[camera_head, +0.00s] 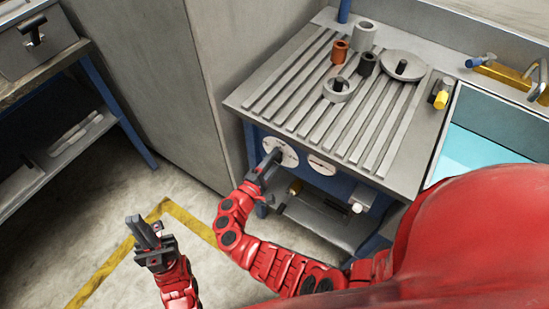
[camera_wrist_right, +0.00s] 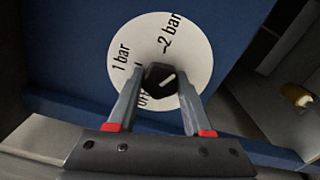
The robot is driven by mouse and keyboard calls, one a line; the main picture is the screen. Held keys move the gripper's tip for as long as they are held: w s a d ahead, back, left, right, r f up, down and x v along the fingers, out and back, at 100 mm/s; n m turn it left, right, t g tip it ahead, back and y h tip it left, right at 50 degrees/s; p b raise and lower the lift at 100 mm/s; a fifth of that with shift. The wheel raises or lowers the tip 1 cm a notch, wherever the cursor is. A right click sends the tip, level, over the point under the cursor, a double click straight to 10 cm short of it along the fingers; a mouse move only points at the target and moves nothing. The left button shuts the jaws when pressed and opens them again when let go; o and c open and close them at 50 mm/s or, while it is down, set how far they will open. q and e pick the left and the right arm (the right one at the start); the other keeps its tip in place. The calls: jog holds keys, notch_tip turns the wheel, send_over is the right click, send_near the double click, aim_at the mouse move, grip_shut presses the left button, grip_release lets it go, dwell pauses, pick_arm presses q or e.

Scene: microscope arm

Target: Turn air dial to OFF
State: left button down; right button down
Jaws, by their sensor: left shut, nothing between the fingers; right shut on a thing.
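The air dial (camera_head: 284,150) is a round white disc on the blue front panel below the slatted worktop. In the right wrist view the dial face (camera_wrist_right: 195,60) reads "1 bar", "2 bar" and a partly hidden "off" near the left finger. Its black knob (camera_wrist_right: 160,79) carries a short white mark slanting toward the upper right, not at the "off" label. My right gripper (camera_head: 269,164) is shut on the knob, one finger on each side; its fingers also show in the wrist view (camera_wrist_right: 158,88). My left gripper (camera_head: 143,230) is shut and empty, away from the panel over the floor.
A second white dial (camera_head: 321,165) sits right of the first. The slatted worktop (camera_head: 300,100) holds several cylinders and rings. A sink (camera_head: 480,140) is at the right, a shelf unit (camera_head: 60,150) at the left. The floor (camera_head: 100,210) around my left gripper is clear.

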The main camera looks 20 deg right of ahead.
dwell(0.3)
jog(key=shift+c, duration=1.6)
grip_release()
jog(key=shift+a+f, duration=0.1)
